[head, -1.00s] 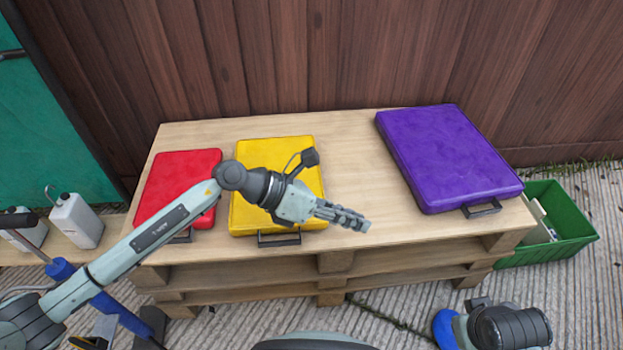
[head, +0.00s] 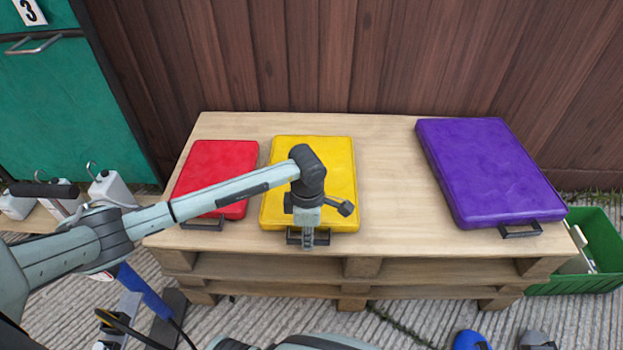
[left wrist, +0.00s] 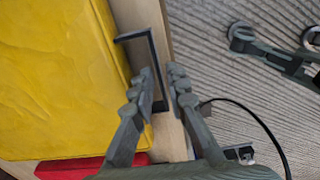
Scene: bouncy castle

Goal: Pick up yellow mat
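The yellow mat (head: 335,165) lies flat on the wooden pallet table, between a red and a purple mat. Its black handle (left wrist: 132,36) sticks out from the front edge. My left gripper (head: 308,243) points down over this handle in the head view and partly hides it. In the left wrist view my left gripper (left wrist: 161,70) is open, its two fingers apart. The handle's outer bar runs between the fingertips in that picture; I cannot tell whether the tips reach down to it. My arm covers part of the yellow mat. My right gripper is not in view.
The red mat (head: 222,165) lies close on the left, under my left forearm. The purple mat (head: 490,170) is at the right. The pallet table (head: 385,185) is bare between yellow and purple. A green crate (head: 590,280) stands right; white canisters (head: 110,190) stand left.

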